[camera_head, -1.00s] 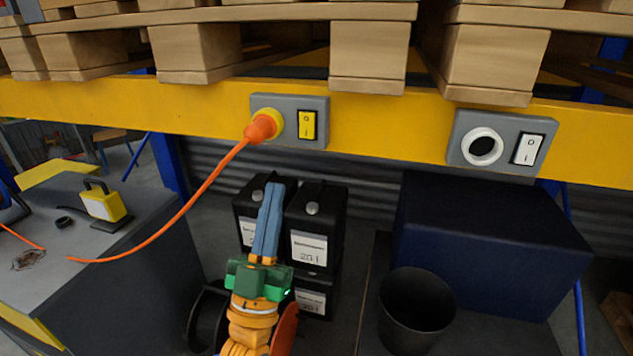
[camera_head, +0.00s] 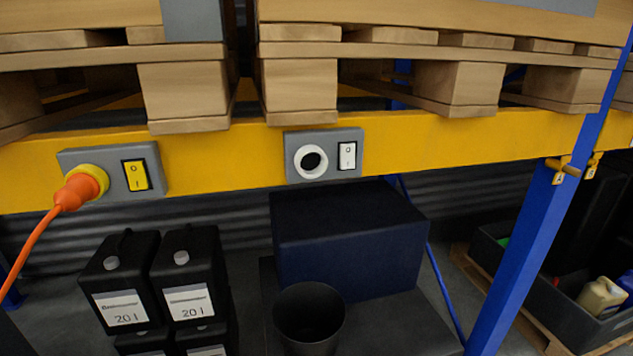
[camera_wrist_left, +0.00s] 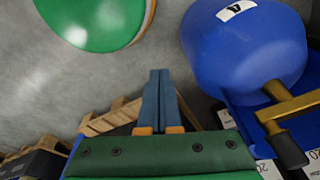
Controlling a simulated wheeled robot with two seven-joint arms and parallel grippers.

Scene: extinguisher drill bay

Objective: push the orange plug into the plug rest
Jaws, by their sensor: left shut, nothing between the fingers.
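The orange plug (camera_head: 74,191) sits at the yellow-ringed socket (camera_head: 91,179) of the left grey box, and its orange cable (camera_head: 36,247) hangs down to the left. A second grey box on the yellow beam carries a white-ringed round opening (camera_head: 310,161), dark and empty inside. I cannot tell whether this opening is the plug rest, as no label shows. My left gripper (camera_wrist_left: 160,73) shows in the left wrist view, its blue fingers shut together and empty, away from the plug. My right gripper is not in view.
Yellow (camera_head: 137,175) and white (camera_head: 347,155) switches sit beside the openings. Wooden pallets (camera_head: 185,92) rest above the beam (camera_head: 225,159). Black canisters (camera_head: 190,273), a dark blue box (camera_head: 350,240) and a black bin (camera_head: 309,318) stand below. A blue post (camera_head: 522,255) rises at right.

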